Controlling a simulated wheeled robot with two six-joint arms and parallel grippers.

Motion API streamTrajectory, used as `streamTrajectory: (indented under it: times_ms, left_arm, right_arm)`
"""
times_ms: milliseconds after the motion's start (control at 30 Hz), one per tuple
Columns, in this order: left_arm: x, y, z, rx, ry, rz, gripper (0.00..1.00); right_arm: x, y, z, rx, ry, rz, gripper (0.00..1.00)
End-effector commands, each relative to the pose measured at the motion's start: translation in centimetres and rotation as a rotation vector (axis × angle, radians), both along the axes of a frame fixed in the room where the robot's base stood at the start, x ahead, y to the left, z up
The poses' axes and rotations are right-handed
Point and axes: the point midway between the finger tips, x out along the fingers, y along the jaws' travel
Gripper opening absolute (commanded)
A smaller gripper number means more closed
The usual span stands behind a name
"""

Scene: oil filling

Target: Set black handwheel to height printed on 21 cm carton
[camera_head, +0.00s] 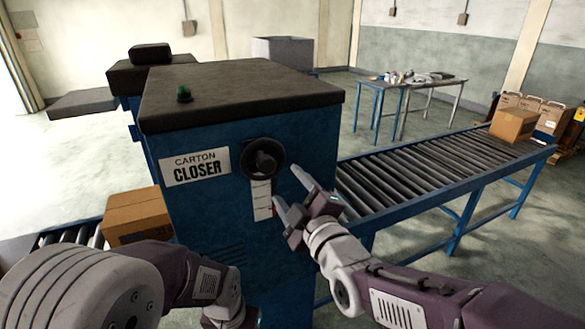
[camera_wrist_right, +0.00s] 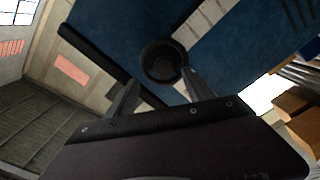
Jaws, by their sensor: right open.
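The black handwheel (camera_head: 265,158) sits on the front of the blue carton closer, right of its label. It also shows in the right wrist view (camera_wrist_right: 162,61), ahead of the fingers. A white scale strip (camera_head: 261,199) runs down below the handwheel; its markings are too small to read. My right gripper (camera_head: 284,191) is open, empty and apart from the handwheel, to its lower right in the head view. A brown carton (camera_head: 138,213) sits at the left of the machine; its print is partly hidden and unreadable. My left arm is at the lower left, with its fingertips out of view.
The blue carton closer (camera_head: 207,218) has a green button (camera_head: 184,93) on its dark top. A roller conveyor (camera_head: 430,172) extends right, with another carton (camera_head: 513,125) at its far end. A table (camera_head: 414,81) with small items stands behind.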

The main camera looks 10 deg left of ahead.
Motion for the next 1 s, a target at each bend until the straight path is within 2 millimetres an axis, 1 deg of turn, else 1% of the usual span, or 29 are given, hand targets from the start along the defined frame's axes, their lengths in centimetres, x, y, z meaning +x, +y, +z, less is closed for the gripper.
streamTrajectory:
  times_ms: [33,100,233,367,500,600,700,800,1000]
  left_arm:
    - [0.0,0.0,0.0,0.0,0.0,0.0,0.0]
    - [0.0,0.0,0.0,0.0,0.0,0.0,0.0]
    - [0.0,0.0,0.2,0.0,0.0,0.0,0.0]
    - [0.0,0.0,0.9,0.0,0.0,0.0,0.0]
    - [0.0,0.0,1.7,0.0,0.0,0.0,0.0]
    - [0.0,0.0,2.1,0.0,0.0,0.0,0.0]
    - [0.0,0.0,2.3,0.0,0.0,0.0,0.0]
    - [0.0,0.0,2.3,0.0,0.0,0.0,0.0]
    - [0.0,0.0,2.2,0.0,0.0,0.0,0.0]
  right_arm:
    - [-0.3,0.4,-0.1,0.0,0.001,0.011,0.61]
    - [-0.5,0.7,-0.1,0.0,0.001,0.017,0.61]
    - [0.0,0.9,0.0,0.0,0.002,0.016,0.61]
    - [2.0,2.2,0.1,-0.001,0.004,0.014,0.61]
    - [4.5,3.9,0.1,-0.002,0.004,0.015,0.61]
    - [5.8,4.8,0.1,-0.001,0.004,0.014,0.61]
    - [6.7,5.4,0.0,0.0,0.002,0.015,0.61]
    - [7.1,5.6,-0.1,0.0,0.002,0.015,0.61]
    - [7.1,5.7,-0.1,0.0,0.003,0.015,0.61]
